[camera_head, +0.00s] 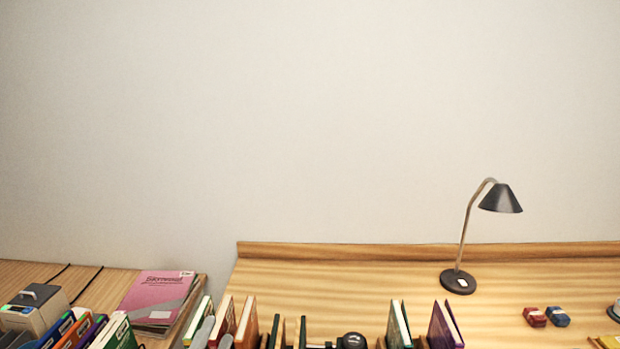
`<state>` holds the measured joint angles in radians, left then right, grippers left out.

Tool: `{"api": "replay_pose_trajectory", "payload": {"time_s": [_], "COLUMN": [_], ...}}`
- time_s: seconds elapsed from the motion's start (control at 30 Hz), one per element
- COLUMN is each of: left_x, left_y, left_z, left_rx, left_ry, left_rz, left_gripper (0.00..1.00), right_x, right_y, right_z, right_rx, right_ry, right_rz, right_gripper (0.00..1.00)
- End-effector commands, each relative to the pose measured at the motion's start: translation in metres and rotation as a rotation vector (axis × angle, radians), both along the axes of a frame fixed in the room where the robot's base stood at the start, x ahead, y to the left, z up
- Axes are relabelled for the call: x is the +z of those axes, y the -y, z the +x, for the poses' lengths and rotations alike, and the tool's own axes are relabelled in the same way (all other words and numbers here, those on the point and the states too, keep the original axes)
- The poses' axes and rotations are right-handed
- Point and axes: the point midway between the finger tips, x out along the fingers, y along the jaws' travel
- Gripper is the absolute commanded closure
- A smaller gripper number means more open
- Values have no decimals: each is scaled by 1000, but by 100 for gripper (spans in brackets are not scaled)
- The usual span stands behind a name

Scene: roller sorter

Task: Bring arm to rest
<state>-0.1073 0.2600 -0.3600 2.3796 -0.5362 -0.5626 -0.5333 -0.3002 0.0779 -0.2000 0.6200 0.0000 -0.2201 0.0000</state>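Two grey rounded tips, which look like the fingers of my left gripper (214,337), show at the bottom edge, left of centre. They stand a little apart, in front of a brown-orange book (223,316). I see nothing clearly held between them, but the lower part of the gripper is cut off by the frame. The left arm itself is not visible. My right gripper is not in view.
Upright books line the bottom edge, including a purple one (441,327). A pink magazine (158,298) lies at left near a grey device (35,308). A desk lamp (460,281), a red block (535,317) and a blue block (558,316) stand at right. Open desk surface lies behind the books.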

Motion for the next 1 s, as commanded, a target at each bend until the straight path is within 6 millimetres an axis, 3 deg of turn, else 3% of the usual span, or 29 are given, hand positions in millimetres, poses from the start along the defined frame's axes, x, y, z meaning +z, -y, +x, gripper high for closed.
{"api": "replay_pose_trajectory", "payload": {"time_s": [0.03,0.17,0.3,0.5,0.77,1.0], "left_x": [-28,-102,-171,-229,-265,-330], "left_y": [-13,-40,-58,-66,-67,-65], "left_z": [-6,-33,-82,-152,-236,-213], "left_rx": [38,156,298,473,674,672], "left_ry": [-125,-451,-772,-1094,-1402,-1407], "left_rz": [-85,-310,-518,-706,-852,-835], "left_gripper": [61,61,61,61,61,61], "right_x": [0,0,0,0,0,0], "right_y": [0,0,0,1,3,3], "right_z": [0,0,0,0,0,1], "right_rx": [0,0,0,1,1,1], "right_ry": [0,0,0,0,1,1], "right_rz": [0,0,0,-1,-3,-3], "right_gripper": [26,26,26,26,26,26]}}
